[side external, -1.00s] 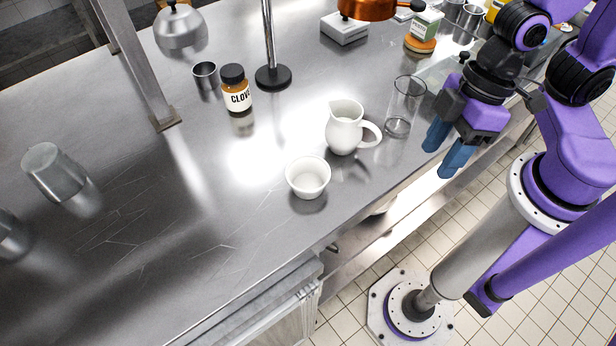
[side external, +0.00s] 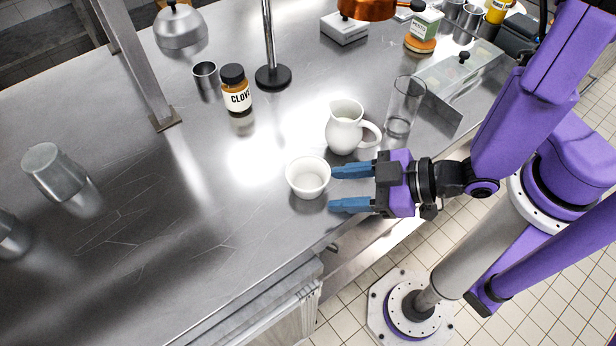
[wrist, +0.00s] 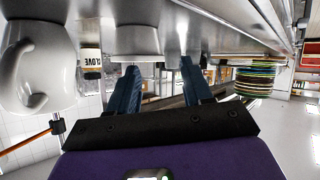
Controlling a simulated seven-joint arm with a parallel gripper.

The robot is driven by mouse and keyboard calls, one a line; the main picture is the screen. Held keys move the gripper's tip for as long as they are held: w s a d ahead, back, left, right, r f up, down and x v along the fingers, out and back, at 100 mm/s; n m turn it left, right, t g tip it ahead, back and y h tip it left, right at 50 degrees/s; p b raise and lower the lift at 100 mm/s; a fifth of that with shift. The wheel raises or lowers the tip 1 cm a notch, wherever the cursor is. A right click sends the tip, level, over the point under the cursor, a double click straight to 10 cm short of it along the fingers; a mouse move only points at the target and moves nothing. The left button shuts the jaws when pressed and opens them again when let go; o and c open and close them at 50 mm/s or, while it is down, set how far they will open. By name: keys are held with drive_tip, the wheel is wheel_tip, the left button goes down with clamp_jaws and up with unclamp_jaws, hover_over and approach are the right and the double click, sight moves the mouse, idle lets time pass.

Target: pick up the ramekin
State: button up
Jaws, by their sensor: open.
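The ramekin (side external: 308,178) is a small white bowl upright on the steel counter near its front edge. My gripper (side external: 331,189) is open and empty just to its right, with blue fingers pointing left. The upper fingertip is close to the ramekin's right side; I cannot tell whether it touches. The lower fingertip lies to the lower right of the bowl. In the wrist view, which appears upside down, the ramekin (wrist: 133,40) shows beyond the fingertips of my gripper (wrist: 158,64), mostly in line with the left finger.
A white pitcher (side external: 344,130) stands close behind the ramekin, near the upper finger. A clear glass (side external: 404,108) is right of it. A clove jar (side external: 236,92), metal cup (side external: 205,76) and stand base (side external: 273,77) are farther back.

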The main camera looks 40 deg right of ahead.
sight(294, 187)
drive_tip(key=shift+w+r+t, duration=0.15)
drive_tip(key=shift+r+t, duration=0.05)
drive_tip(key=shift+t, duration=0.1)
drive_tip(key=shift+w+a+y, duration=0.1)
drive_tip(key=shift+w+y, duration=0.1)
drive_tip(key=shift+y, duration=0.1)
drive_tip(key=shift+x, duration=3.6)
clamp_jaws()
